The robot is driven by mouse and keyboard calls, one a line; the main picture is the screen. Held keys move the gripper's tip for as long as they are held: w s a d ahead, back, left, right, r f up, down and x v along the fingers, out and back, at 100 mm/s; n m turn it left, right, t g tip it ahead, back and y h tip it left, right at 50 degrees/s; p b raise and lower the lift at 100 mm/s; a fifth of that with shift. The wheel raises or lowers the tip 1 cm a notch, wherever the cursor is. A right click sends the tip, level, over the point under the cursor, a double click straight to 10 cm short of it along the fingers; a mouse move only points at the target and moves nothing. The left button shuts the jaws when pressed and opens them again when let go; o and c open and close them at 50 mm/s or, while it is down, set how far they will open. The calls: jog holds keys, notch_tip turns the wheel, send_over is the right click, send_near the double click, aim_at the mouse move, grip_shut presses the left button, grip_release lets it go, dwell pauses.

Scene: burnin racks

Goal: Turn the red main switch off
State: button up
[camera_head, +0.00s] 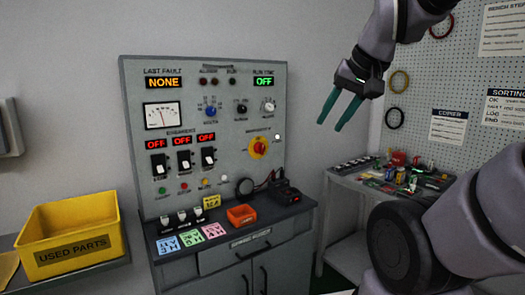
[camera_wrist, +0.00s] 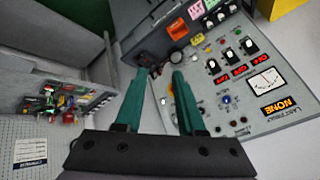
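The red main switch (camera_head: 258,149) is a red rotary knob on a round yellow plate, on the right side of the upright grey panel (camera_head: 135,90). Which way its handle points is too small to tell. My gripper (camera_head: 330,125) hangs in the air to the right of the panel and above the switch's level, apart from it. Its two green fingers are parted with nothing between them. In the wrist view my gripper (camera_wrist: 160,72) shows the same gap, with the panel (camera_wrist: 215,110) behind and to the right.
Three black breaker switches (camera_head: 184,161) with red displays are on the panel's left. An orange tray (camera_head: 241,215) and a dark device (camera_head: 285,194) sit on the ledge below. A yellow bin (camera_head: 70,235) stands left. A cluttered side table (camera_head: 345,180) stands right. Space before the switch looks clear.

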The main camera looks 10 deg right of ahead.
aim_at(263, 150)
jog(key=o, duration=0.7)
jog(key=shift+h, duration=0.5)
jog(key=w, duration=0.2)
jog(key=w+d, duration=0.1)
jog(key=w, duration=0.2)
jog(key=w+d+f+n+t, duration=0.1)
jog(key=w+f+n+t, duration=0.15)
jog(key=w, duration=1.05)
jog(key=w+d+f+n+t, duration=0.1)
jog(key=w+f+n, duration=0.15)
jog(key=w, duration=0.95)
jog(key=w+a+f+n+t+y, duration=0.2)
jog(key=w+f+t+y, duration=0.1)
jog(key=w+f, duration=0.65)
jog(key=w+a+f+n+t+y, duration=0.2)
jog(key=w+f+t+y, duration=0.1)
jog(key=w+f, duration=0.65)
jog(key=x, duration=1.1)
jog(key=shift+a+r, duration=0.15)
jog(key=shift+r, duration=0.05)
jog(key=c, duration=1.4)
